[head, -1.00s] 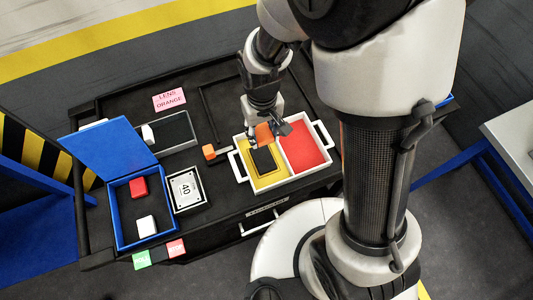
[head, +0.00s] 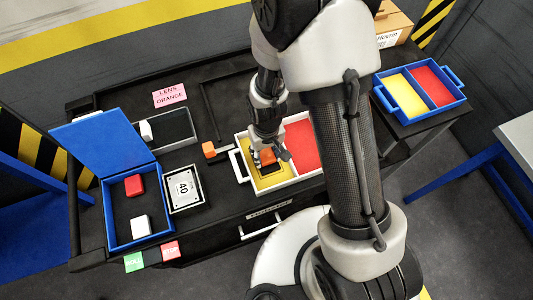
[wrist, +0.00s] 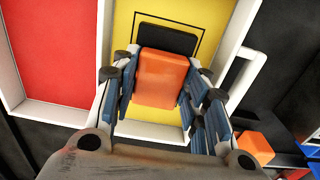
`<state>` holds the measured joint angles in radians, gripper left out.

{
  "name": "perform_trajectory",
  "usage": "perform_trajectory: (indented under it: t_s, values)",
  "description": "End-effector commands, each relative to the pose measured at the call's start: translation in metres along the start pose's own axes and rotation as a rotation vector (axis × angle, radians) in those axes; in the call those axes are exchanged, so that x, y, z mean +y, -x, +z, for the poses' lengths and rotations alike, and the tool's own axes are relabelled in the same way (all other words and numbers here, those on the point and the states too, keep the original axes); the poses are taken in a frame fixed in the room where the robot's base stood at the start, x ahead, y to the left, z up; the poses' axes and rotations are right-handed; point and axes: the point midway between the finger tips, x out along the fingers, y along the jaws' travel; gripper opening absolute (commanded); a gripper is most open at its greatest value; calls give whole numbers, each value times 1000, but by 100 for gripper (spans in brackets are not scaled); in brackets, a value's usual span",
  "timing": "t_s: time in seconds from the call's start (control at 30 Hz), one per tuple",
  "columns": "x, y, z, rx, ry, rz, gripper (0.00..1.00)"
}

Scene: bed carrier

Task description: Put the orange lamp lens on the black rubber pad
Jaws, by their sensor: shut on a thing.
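My gripper (head: 268,158) is shut on an orange lens block (wrist: 161,78), one finger on each side of it. It holds the block over the yellow compartment (head: 248,162) of the white-rimmed tray. The black rubber pad (wrist: 168,38) lies in that compartment inside a thin black outline. In the wrist view the block covers the pad's near part; in the head view the pad (head: 274,170) shows just below the block. I cannot tell whether block and pad touch.
The tray's other compartment is red (head: 302,140). A second orange block (head: 209,149) sits left of the tray. A blue lidded box (head: 107,215) holds a red and a white block. A blue-rimmed tray (head: 391,105) stands at the right. A "LENS ORANGE" sign (head: 170,95) lies behind.

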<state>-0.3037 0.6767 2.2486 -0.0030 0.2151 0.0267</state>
Motion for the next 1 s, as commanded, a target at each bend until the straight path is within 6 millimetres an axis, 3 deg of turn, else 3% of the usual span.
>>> perform_trajectory:
  t_s: [0.27, 0.3, 0.57, 0.87, 1.0]
  values:
    - [0, -4, 0, 0, 0, 0, 17]
    - [0, -3, 0, 0, 0, 0, 44]
    - [0, -2, 0, -1, 0, 0, 61]
    - [0, -2, 0, 0, 0, 0, 61]
    - [0, 7, 0, 1, 0, 0, 61]
